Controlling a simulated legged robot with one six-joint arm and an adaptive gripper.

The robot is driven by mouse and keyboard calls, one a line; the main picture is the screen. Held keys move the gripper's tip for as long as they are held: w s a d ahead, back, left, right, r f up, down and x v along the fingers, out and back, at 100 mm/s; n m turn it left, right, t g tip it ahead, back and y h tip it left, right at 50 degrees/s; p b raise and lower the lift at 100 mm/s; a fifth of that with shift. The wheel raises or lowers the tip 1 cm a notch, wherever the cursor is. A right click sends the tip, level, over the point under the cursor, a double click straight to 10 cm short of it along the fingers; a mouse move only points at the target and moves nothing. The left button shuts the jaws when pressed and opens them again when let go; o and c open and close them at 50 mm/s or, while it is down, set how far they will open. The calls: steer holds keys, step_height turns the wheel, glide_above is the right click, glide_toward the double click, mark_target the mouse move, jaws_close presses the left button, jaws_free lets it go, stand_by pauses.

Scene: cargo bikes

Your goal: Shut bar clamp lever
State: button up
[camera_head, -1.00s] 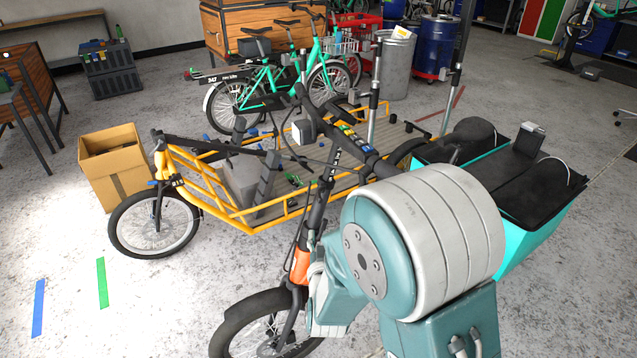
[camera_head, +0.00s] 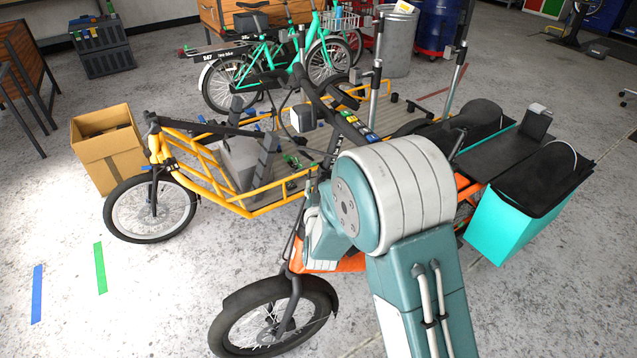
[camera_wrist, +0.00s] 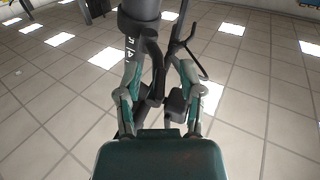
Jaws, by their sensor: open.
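In the wrist view, a dark post (camera_wrist: 140,20) with white markings stands ahead of my gripper. A dark curved lever-like piece (camera_wrist: 156,62) hangs from it between my fingers. My gripper (camera_wrist: 158,75) is open around this piece, with one finger on each side; I cannot tell whether either touches it. In the head view, the orange cargo bike (camera_head: 325,265) stands in front of me with its dark handlebar (camera_head: 345,115) and coloured labels above. My arm (camera_head: 395,195) covers its middle, so the clamp lever and my fingertips are hidden there.
A yellow cargo bike (camera_head: 265,200) stands close behind, with a cardboard box (camera_head: 108,160) to its left. A teal bin (camera_head: 515,215) is at the right. The floor at left is mostly clear. A tiled surface with bright panels, apparently the ceiling, fills the wrist background.

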steer(key=shift+w, duration=0.7)
